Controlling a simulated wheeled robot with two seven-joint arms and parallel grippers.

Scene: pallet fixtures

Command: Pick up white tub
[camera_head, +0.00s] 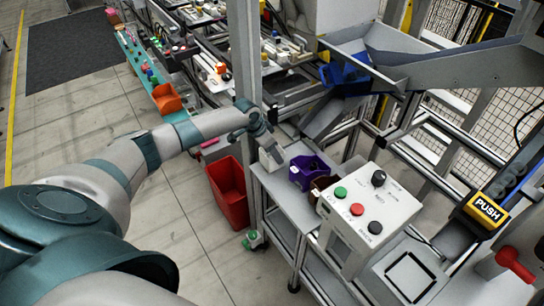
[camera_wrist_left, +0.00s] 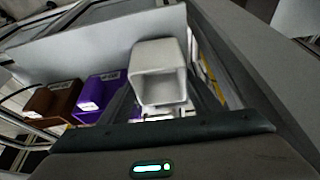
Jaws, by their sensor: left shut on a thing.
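The white tub (camera_head: 271,156) is at the left end of the grey shelf of the metal stand in the head view. It also shows in the wrist view (camera_wrist_left: 160,72), its open side facing the camera. My left gripper (camera_head: 266,143) reaches it from above and is shut on it. In the wrist view the fingers (camera_wrist_left: 163,106) lie on either side of the tub, partly hidden by it. I cannot tell whether the tub still touches the shelf. My right gripper is not in view.
A purple bin (camera_head: 308,171) and a brown bin (camera_head: 320,187) stand right of the tub. A button box (camera_head: 368,212) is farther right. A vertical post (camera_head: 245,60) rises close beside my left wrist. A red bin (camera_head: 228,192) stands on the floor below.

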